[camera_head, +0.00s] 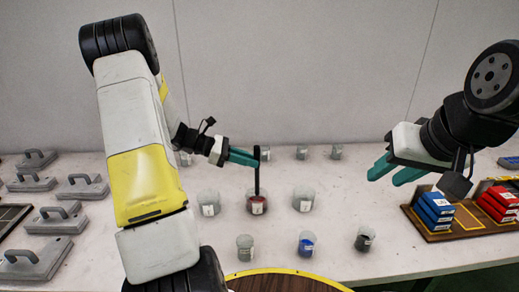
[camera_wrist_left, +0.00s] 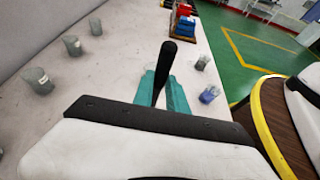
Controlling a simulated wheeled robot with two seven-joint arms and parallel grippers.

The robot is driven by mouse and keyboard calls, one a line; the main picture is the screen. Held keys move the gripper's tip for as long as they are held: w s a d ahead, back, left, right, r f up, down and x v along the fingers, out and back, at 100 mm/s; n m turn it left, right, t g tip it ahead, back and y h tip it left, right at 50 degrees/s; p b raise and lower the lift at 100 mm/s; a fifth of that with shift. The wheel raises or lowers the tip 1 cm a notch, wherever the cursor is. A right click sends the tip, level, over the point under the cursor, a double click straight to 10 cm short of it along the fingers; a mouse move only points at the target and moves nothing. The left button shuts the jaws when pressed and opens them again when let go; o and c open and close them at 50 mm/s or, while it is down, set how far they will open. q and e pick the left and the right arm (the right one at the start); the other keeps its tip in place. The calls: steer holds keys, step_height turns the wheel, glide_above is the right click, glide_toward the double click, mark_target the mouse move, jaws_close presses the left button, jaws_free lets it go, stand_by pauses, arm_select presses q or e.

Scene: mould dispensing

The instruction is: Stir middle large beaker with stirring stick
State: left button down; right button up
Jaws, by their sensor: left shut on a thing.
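The middle large beaker (camera_head: 257,203) stands upright on the table with red contents, between two other large beakers. The black stirring stick (camera_head: 257,178) stands near upright with its lower end inside this beaker. My left gripper (camera_head: 252,158) is shut on the upper part of the stick, above the beaker rim. In the left wrist view the stick (camera_wrist_left: 164,68) rises between the teal fingers (camera_wrist_left: 165,95), and the middle beaker is hidden there. My right gripper (camera_head: 383,172) is open and empty in the air at the right.
Large beakers stand left (camera_head: 208,203) and right (camera_head: 303,199) of the middle one. In front are small beakers, one with blue contents (camera_head: 306,243). Several small beakers stand behind. Grey moulds (camera_head: 83,187) lie left. A wooden tray (camera_head: 433,237) with blue and red boxes is right.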

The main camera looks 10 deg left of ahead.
arm_select(q)
steer(key=shift+f, duration=2.5)
steer(key=shift+a, duration=0.1)
